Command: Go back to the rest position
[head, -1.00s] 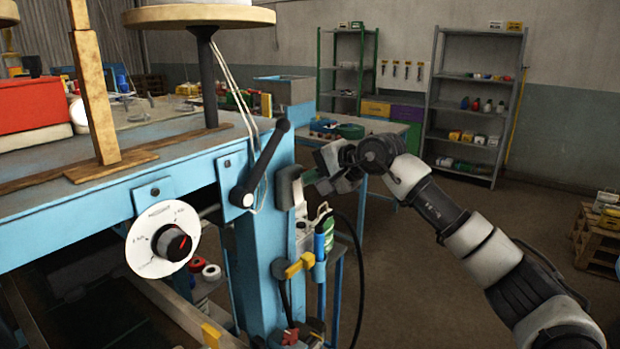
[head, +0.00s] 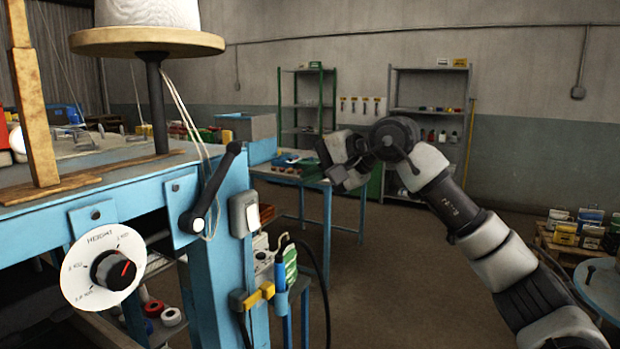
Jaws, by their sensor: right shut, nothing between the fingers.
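My right gripper (head: 338,163) is raised in the middle of the head view, at the end of my right arm, which comes in from the lower right. It is shut and empty. It is apart from the blue machine (head: 215,260) on the left, and the blue-framed table (head: 318,184) shows behind it. My left gripper does not show.
The machine carries a black lever (head: 212,190), a white height dial (head: 103,270) and a thread spool (head: 148,14) on a round disc. Shelves (head: 430,110) stand at the back wall. A loaded pallet (head: 560,247) and a round blue table (head: 600,288) are at right. The middle floor is clear.

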